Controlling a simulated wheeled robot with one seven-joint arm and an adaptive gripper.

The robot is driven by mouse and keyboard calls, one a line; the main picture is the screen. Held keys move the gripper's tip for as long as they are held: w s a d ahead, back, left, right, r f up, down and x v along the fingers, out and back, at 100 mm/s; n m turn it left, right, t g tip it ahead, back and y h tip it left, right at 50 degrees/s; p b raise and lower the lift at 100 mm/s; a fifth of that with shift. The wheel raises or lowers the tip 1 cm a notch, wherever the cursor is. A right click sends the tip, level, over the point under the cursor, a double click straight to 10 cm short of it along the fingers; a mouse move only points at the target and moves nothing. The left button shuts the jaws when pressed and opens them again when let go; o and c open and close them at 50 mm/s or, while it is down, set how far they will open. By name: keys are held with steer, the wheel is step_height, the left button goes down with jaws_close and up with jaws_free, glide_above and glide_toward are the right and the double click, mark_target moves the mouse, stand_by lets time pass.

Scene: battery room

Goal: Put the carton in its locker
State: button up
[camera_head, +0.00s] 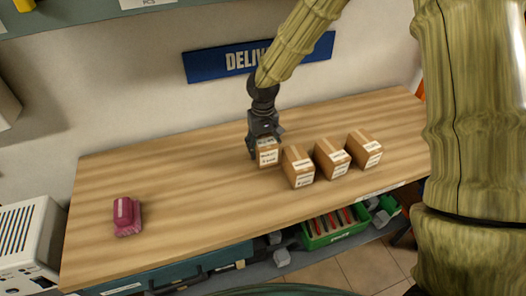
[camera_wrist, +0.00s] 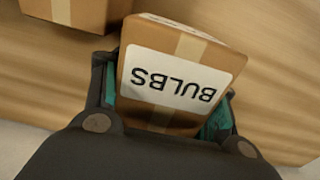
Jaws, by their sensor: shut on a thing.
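My gripper (camera_head: 264,141) is shut on a small brown carton (camera_head: 268,155) at the left end of a group of cartons on the wooden table. In the wrist view, the held carton (camera_wrist: 172,75) sits between the two fingers (camera_wrist: 165,110), and its white label reads "BULBS", upside down. It is slightly tilted in the fingers. I cannot tell whether it touches the tabletop. Three similar labelled cartons stand just to the right: one close by (camera_head: 298,167), one in the middle (camera_head: 331,158) and one at the far right (camera_head: 364,149). No locker is recognisable in these views.
The wooden table (camera_head: 190,185) is clear between the cartons and a pink wrapped item (camera_head: 127,215) at left. A blue delivery sign (camera_head: 215,62) hangs on the wall behind. A green crate (camera_head: 335,228) sits below the front edge. A white vented unit (camera_head: 25,240) stands at left.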

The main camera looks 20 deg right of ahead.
steer(key=shift+w+f+p, duration=0.15)
steer(key=shift+f+p, duration=0.45)
steer(key=shift+f, duration=1.2)
steer(key=o, duration=0.8)
steer(key=shift+f, duration=0.15)
steer(key=o, duration=0.4)
steer(key=shift+r, duration=0.2)
